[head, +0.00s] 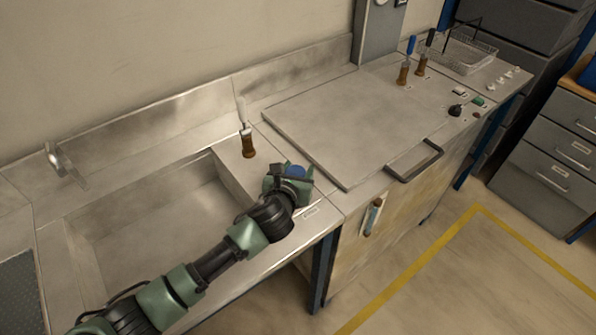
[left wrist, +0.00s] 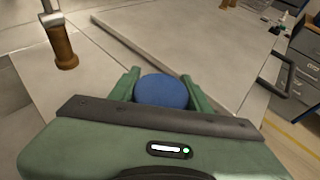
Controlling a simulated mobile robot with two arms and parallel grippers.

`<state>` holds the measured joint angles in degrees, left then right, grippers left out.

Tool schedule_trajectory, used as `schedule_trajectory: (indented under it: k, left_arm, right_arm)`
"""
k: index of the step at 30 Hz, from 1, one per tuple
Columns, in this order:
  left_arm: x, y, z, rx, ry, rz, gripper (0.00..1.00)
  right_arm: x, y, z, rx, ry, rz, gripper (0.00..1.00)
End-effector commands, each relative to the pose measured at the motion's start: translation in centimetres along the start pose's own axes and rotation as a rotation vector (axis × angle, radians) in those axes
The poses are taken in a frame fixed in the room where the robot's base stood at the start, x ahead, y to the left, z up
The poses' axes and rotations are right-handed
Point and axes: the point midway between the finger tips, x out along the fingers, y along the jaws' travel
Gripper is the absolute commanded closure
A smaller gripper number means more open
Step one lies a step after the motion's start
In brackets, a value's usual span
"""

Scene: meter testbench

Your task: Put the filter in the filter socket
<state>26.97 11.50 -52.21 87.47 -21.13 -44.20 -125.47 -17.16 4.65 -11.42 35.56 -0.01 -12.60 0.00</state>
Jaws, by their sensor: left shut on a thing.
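My left gripper (head: 289,179) is over the steel strip between the sink and the lidded bench. It is shut on a round blue-topped thing, which I take to be the filter (head: 295,171). In the left wrist view the filter (left wrist: 161,91) sits between the two green fingers, its blue top facing the camera. Its lower part is hidden, so I cannot tell whether it touches the counter. I cannot make out the filter socket in either view. My right gripper is not in view.
A brown fitting with a pale handle (head: 247,144) stands behind my gripper. The sink (head: 150,215) lies to the left. A flat lid (head: 345,125) with a dark handle (head: 414,162) lies to the right. Two more handled fittings and a wire basket (head: 466,55) stand farther back.

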Motion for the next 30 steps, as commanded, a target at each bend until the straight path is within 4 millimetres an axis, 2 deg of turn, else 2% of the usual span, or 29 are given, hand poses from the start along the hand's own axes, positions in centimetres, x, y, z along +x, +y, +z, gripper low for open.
schedule_trajectory:
  k: [3, 13, 14, 15, 16, 26, 30]
  left_arm:
    - [0.2, 0.0, -0.6, 0.0, -0.001, 0.0, 0.99]
    - [0.4, 0.0, -0.9, 0.002, -0.001, -0.001, 0.99]
    - [0.3, 0.0, -0.8, 0.001, -0.001, 0.0, 0.44]
    - [0.3, 0.0, -0.8, 0.001, -0.001, 0.0, 0.33]
    - [0.3, 0.0, -0.8, 0.001, 0.0, 0.0, 0.31]
    - [0.2, 0.0, -0.6, 0.001, -0.001, 0.0, 0.31]
    - [-0.7, 0.0, -0.6, 0.001, -0.002, -0.001, 0.31]
  right_arm:
    - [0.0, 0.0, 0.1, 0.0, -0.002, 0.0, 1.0]
    - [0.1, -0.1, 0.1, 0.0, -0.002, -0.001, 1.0]
    - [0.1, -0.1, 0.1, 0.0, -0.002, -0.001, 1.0]
    - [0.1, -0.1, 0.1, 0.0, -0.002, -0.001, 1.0]
    - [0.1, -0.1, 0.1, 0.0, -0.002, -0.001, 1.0]
    - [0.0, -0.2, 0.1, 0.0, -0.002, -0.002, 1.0]
    - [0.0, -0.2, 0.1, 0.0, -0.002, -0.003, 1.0]
